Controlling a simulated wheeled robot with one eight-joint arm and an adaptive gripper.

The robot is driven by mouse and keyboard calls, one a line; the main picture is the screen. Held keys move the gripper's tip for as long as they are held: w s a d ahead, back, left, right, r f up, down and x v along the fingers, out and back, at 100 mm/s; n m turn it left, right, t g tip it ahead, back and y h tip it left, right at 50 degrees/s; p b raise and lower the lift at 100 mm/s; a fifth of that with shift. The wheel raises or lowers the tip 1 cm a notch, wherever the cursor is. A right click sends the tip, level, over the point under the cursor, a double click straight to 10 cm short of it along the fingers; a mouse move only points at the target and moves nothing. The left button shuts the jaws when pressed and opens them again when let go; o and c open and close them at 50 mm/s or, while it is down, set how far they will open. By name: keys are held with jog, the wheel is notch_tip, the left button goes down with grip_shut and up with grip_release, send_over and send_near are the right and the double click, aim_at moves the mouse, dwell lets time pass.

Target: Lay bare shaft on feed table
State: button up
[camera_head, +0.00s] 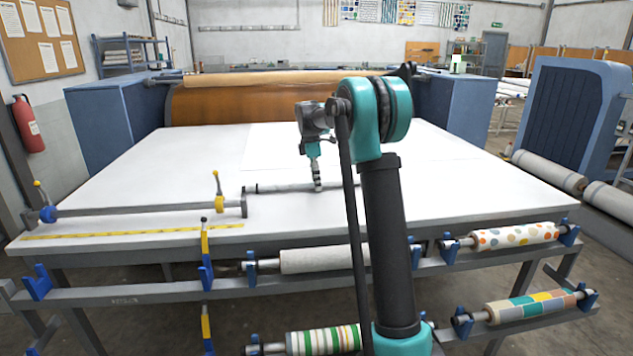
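The white feed table (120,185) fills the middle of the view. A thin pale shaft with dark end bands (285,187) lies level at the table surface, near the table's middle. Whether it touches the table or hovers just above it is hard to tell. My gripper (318,186) points down at the shaft, with its fingertips at the shaft's right part. The fingers are too small to show whether they are closed on it.
A grey bar with blue and yellow clamps (140,211) and a yellow measuring strip (130,233) lie at the table's front left. Patterned rolls (515,237) rest in blue brackets below the front edge. The press roller (240,105) stands behind. The table's right side is clear.

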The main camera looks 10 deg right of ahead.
notch_tip(320, 180, up, 12)
jog(key=a, duration=0.1)
jog(key=shift+a, duration=0.2)
dwell(0.3)
